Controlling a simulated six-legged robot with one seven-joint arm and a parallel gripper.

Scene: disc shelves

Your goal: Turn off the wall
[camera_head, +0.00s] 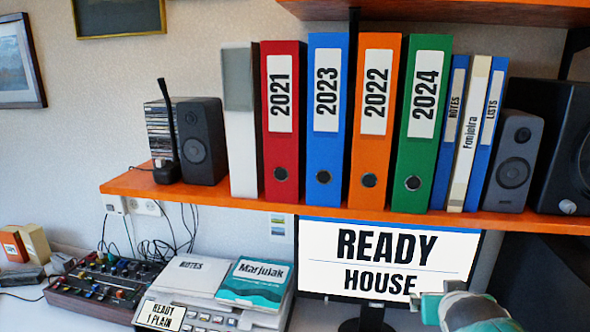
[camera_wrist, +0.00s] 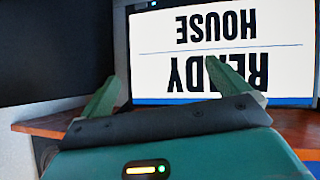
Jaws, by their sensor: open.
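The beige wall (camera_head: 205,60) fills the background behind the shelf. White wall sockets (camera_head: 146,208) sit just under the shelf's left end, with a plug and dark cables at them. No clear switch shows on them at this size. A small pale panel (camera_head: 282,229) is on the wall left of the monitor; I cannot tell what it is. My gripper (camera_head: 432,304) is at the lower right in front of the monitor, far from the sockets. In the wrist view my gripper (camera_wrist: 165,88) has its green fingers spread wide, with nothing between them.
The monitor (camera_head: 388,262) reads READY HOUSE. The orange shelf (camera_head: 310,207) holds several binders, speakers (camera_head: 203,140) and a disc stack. Below stand a mixer (camera_head: 95,285) and a device with notebooks (camera_head: 257,284). Loose cables hang under the sockets.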

